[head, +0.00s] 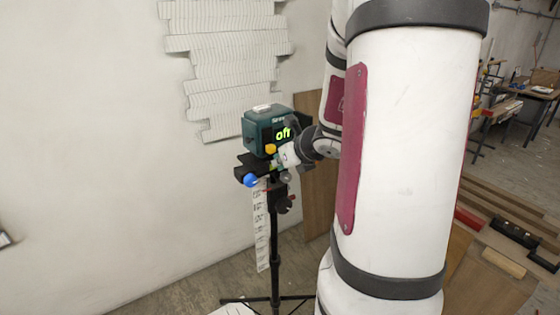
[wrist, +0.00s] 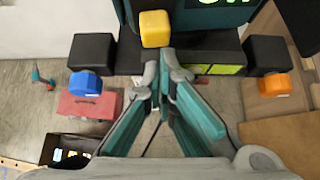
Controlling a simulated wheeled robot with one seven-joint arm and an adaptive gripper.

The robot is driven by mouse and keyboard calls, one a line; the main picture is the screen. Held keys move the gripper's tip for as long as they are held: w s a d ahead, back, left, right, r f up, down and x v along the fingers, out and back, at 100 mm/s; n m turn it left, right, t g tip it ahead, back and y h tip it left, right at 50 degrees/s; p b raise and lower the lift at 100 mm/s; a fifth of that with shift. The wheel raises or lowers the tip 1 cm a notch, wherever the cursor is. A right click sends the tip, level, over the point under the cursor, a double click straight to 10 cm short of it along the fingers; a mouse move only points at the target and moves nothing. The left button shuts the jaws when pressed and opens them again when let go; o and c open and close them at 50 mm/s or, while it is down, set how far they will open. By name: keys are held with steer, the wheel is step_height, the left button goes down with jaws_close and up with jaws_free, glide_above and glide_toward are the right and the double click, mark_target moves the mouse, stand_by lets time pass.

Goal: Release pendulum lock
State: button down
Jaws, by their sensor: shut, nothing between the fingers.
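A teal and black laser level (head: 262,130) with a green lit display stands on a black tripod (head: 274,245). In the wrist view, a yellow knob (wrist: 154,28) is at the top on its front, a blue knob (wrist: 85,84) is at the left and an orange knob (wrist: 272,85) at the right. I cannot tell from the frames which part is the pendulum lock. My gripper (wrist: 160,66) is shut and empty, its tips just below the yellow knob in the picture; contact is unclear. In the head view my gripper (head: 287,158) is close against the level's front.
A white wall with a layered paper relief (head: 225,60) is behind the level. A red toolbox (wrist: 90,105) and an open dark box (wrist: 68,150) lie on the floor below. Wooden boards (head: 320,185) stand behind my arm. A workbench (head: 535,90) is far right.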

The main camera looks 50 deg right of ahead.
mark_target(274, 149)
steer(key=shift+r+p, duration=1.4)
steer(key=shift+r, duration=0.8)
steer(key=shift+w, duration=0.1)
steer(key=shift+r, duration=0.1)
